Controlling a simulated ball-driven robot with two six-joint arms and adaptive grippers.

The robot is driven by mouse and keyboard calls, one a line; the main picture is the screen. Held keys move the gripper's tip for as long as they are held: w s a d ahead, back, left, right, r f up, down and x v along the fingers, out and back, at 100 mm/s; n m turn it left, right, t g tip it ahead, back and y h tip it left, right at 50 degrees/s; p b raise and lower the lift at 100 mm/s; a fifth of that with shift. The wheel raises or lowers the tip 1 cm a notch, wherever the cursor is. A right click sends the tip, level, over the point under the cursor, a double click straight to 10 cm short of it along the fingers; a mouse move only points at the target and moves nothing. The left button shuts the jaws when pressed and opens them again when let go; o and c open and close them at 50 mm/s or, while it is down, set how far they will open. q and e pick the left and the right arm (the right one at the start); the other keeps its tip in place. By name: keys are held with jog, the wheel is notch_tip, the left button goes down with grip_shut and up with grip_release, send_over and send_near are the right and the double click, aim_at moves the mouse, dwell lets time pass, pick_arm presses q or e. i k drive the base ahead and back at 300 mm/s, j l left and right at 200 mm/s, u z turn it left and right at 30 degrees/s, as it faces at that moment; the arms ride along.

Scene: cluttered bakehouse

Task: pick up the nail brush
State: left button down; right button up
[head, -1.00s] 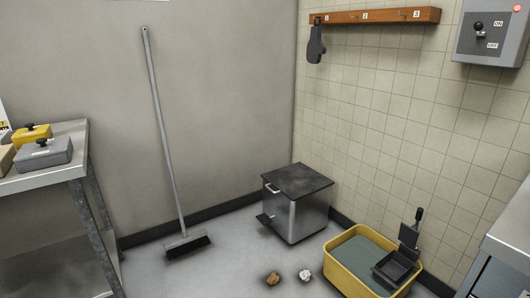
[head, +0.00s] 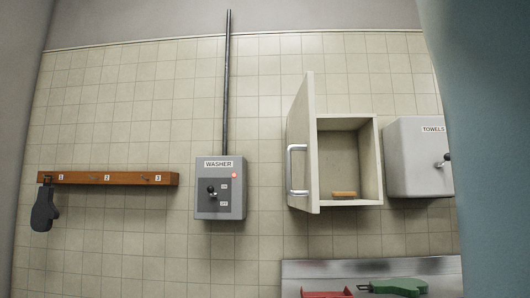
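A small orange-brown block (head: 344,195) lies on the floor of an open wall cabinet (head: 378,160). It looks like a wooden-backed brush and may be the nail brush; bristles are too small to make out. The cabinet's door (head: 303,140) stands open to the left, with a pale handle on it. Neither of my grippers is in view.
A towels box (head: 412,160) hangs right of the cabinet, a washer switch box (head: 220,188) left of it. A hook rail (head: 120,179) holds a dark mitt (head: 44,210). Below, a metal surface (head: 310,270) bears red and green items. A large blue-grey surface (head: 480,150) blocks the right.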

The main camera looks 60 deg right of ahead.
aim_at(348, 194)
jog(key=i+j+z, duration=0.1)
jog(key=i+z, duration=0.25)
jog(key=i+j+z, duration=0.15)
jog(key=z, duration=0.25)
jog(key=i+j+z, duration=0.2)
jog(key=z, duration=1.65)
